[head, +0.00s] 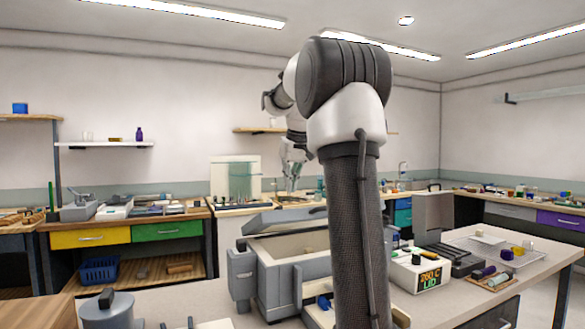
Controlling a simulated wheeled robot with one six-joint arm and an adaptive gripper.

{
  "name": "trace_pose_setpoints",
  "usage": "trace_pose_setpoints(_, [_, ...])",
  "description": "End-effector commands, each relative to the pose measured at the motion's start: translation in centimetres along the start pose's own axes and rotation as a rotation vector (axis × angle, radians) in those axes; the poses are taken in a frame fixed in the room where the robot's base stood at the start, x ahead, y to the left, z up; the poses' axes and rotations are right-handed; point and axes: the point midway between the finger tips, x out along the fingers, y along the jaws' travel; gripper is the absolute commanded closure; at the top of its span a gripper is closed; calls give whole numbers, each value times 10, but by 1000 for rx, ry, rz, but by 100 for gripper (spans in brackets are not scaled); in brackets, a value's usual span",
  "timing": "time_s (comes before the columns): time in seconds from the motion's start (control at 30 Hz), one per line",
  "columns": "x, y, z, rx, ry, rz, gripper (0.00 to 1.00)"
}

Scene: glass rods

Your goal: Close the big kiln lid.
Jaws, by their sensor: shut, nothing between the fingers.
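The big kiln (268,285) is a grey box on the near bench, left of my arm's dark column. Its lid (285,219) looks raised, with a pale inner face or chamber (290,244) showing below it. My arm hides the kiln's right side. A controller (421,272) to the right reads "260 C" and "LID". My gripper (291,186) is small in the picture, above the kiln in the image, shut and empty. I see no contact between it and the lid, but its distance from the lid is hard to judge.
A round grey vessel (108,312) with a dark knob stands at the front left. A white tray (500,250) with small coloured pieces and a rack of rods (490,276) lie on the right bench. Back benches carry many tools.

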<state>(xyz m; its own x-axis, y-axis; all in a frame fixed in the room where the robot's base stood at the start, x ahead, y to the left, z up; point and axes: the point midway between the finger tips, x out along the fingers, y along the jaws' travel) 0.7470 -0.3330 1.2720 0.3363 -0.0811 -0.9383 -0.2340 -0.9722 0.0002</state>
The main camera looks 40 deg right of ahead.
Motion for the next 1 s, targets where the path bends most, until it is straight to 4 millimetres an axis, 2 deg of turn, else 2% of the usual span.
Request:
trace_pose_setpoints(0.03, [9, 0, 2, 0, -3, 0, 100])
trace_pose_setpoints(0.13, [19, 0, 15, 0, -2, 0, 100])
trace_pose_setpoints(0.3, [30, 0, 26, 0, 1, 0, 100])
trace_pose_setpoints(0.8, [34, 0, 31, -1, 12, -1, 100])
trace_pose_setpoints(1.0, [52, 0, 59, 0, 110, -3, 100])
